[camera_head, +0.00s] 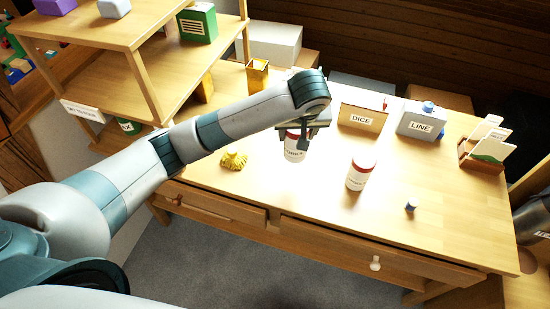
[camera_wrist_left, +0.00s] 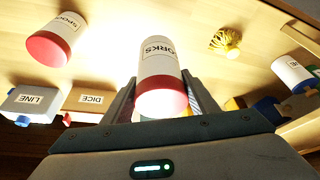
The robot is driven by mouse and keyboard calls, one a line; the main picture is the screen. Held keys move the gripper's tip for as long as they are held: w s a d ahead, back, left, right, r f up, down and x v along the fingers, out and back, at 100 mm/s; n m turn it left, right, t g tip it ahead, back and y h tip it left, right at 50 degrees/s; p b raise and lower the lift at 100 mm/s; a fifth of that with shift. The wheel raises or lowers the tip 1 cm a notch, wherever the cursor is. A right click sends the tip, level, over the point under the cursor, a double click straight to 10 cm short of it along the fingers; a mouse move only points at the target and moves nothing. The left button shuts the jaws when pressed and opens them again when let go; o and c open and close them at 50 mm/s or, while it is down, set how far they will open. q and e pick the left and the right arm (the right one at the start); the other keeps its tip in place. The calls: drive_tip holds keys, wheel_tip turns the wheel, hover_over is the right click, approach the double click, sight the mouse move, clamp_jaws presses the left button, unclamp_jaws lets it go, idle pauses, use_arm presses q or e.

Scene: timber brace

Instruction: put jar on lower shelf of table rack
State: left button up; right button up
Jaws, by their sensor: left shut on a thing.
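My left gripper (camera_head: 303,138) is shut on a white jar with a red lid (camera_head: 293,152), over the middle of the table. In the left wrist view the jar (camera_wrist_left: 160,65) sits between the fingers, its label partly hidden and reading "ORKS". I cannot tell whether its base touches the table. A second red-lidded jar (camera_head: 360,174) stands to its right; it also shows in the left wrist view (camera_wrist_left: 56,38). The wooden rack (camera_head: 140,75) is at the left, with a lower shelf below its top board. My right gripper is not in view.
A yellow tasselled thing (camera_head: 234,160) lies left of the held jar. A yellow open holder (camera_head: 257,77), DICE box (camera_head: 361,118), LINE box (camera_head: 421,122) and card holder (camera_head: 487,150) stand behind. A green box (camera_head: 198,22) stands on the rack.

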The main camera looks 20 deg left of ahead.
use_arm(q)
drive_tip(key=w+a+f+p, duration=0.1)
drive_tip(key=a+f+p, duration=0.1)
drive_tip(key=a, duration=0.4)
drive_tip(key=a+f+p, duration=0.2)
drive_tip(key=a+f, duration=0.3)
drive_tip(key=shift+w+a, duration=0.35)
wheel_tip(320, 180, down, 4)
drive_tip(key=shift+p, duration=0.75)
drive_tip(key=shift+f, duration=0.1)
